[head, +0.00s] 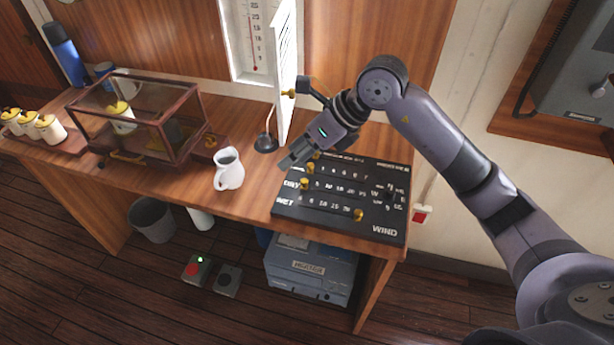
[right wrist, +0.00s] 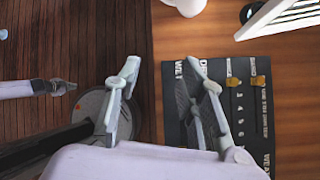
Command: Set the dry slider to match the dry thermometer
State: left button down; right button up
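The slider board (head: 330,225) lies on the desk, dark with rows of numbers. In the DRY row a yellow knob (head: 304,184) sits at the left end; the WET knob (head: 358,214) sits far to the right. A thermometer (head: 252,45) with a red column hangs on the wall, its top cut off; I cannot tell its label. My right gripper (head: 290,160) is above the board's upper left; in the right wrist view its fingers (right wrist: 164,75) are apart and empty, with one covering part of the DRY row. An arm-like end (right wrist: 65,87) at that view's left may be my left gripper.
A white jug (head: 229,170) stands left of the board. A glass case (head: 135,118) and yellow-topped jars (head: 48,128) stand farther left.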

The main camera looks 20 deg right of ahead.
jog(key=w+d+h, duration=0.1)
jog(key=d+h, duration=0.3)
jog(key=d, duration=0.4)
jog(key=m+p, duration=0.1)
jog(key=p, duration=0.3)
send_near(305, 181)
jog(key=x, duration=0.8)
jog(key=shift+c, duration=0.2)
grip_shut()
